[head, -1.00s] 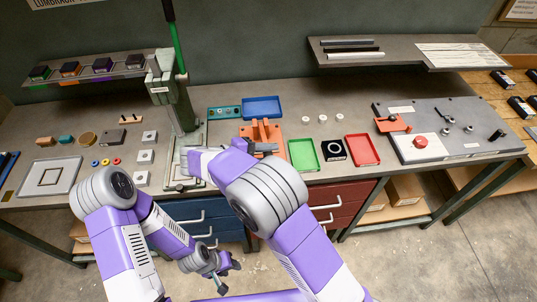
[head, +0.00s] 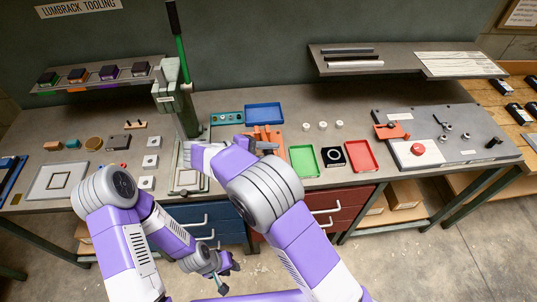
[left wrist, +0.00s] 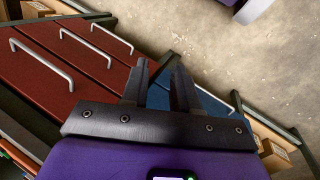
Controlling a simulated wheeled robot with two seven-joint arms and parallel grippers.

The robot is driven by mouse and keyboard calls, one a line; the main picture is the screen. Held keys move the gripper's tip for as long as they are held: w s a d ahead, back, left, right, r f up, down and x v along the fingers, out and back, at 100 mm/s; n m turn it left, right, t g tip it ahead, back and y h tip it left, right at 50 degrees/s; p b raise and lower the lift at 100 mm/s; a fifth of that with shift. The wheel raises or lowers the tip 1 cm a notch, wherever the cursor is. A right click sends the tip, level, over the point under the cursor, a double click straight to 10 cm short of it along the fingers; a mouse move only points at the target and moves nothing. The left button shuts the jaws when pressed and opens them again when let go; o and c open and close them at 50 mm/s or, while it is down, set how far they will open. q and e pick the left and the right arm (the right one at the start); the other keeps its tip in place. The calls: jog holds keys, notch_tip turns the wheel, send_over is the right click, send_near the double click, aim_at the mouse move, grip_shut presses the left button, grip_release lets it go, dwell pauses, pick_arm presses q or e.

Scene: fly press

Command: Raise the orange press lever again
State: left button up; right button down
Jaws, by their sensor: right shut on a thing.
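The orange press (head: 263,133) stands on the bench in the head view, behind my right forearm, with short upright orange parts. My right gripper (head: 266,148) is at its front and is shut on the orange lever. My wrist and fingers hide most of the lever, so its exact angle cannot be made out. My left gripper (head: 222,267) hangs low in front of the blue drawers, away from the bench top. In the left wrist view, its two dark fingers (left wrist: 160,88) stand apart with nothing between them.
A tall green fly press (head: 178,90) stands left of the orange press. A blue tray (head: 264,105) lies behind, and green (head: 304,148) and red (head: 376,142) trays lie right. A grey panel with a red button (head: 418,149) is further right. Red drawers (left wrist: 85,50) are below.

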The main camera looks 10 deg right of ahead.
pick_arm(q)
jog(key=shift+s, duration=0.35)
jog(key=shift+c, duration=1.2)
jog(key=s+n+g, duration=0.1)
jog(key=s, duration=0.1)
jog(key=s+n+g, duration=0.1)
jog(key=shift+d+n+g+h, duration=0.25)
jog(key=shift+n+g+h, duration=0.05)
grip_shut()
jog(key=w+d+r+n+t+h, duration=0.1)
jog(key=d+r+n+h, duration=1.3)
jog(key=r+n+h, duration=0.25)
jog(key=w+a+r+n+t+y, duration=0.25)
jog(key=w+n+t, duration=0.25)
jog(key=n+t, duration=0.45)
jog(key=w+a+r+n+t+y, duration=0.1)
jog(key=w+a+r+n+t, duration=0.15)
jog(key=w+n+t, duration=0.45)
jog(key=w+d+r+n+t, duration=0.1)
jog(key=w+d+r+t, duration=0.2)
jog(key=w+d+r, duration=0.2)
jog(key=shift+w+r+y, duration=0.4)
jog(key=shift+w+r, duration=0.6)
jog(key=shift+r, duration=1)
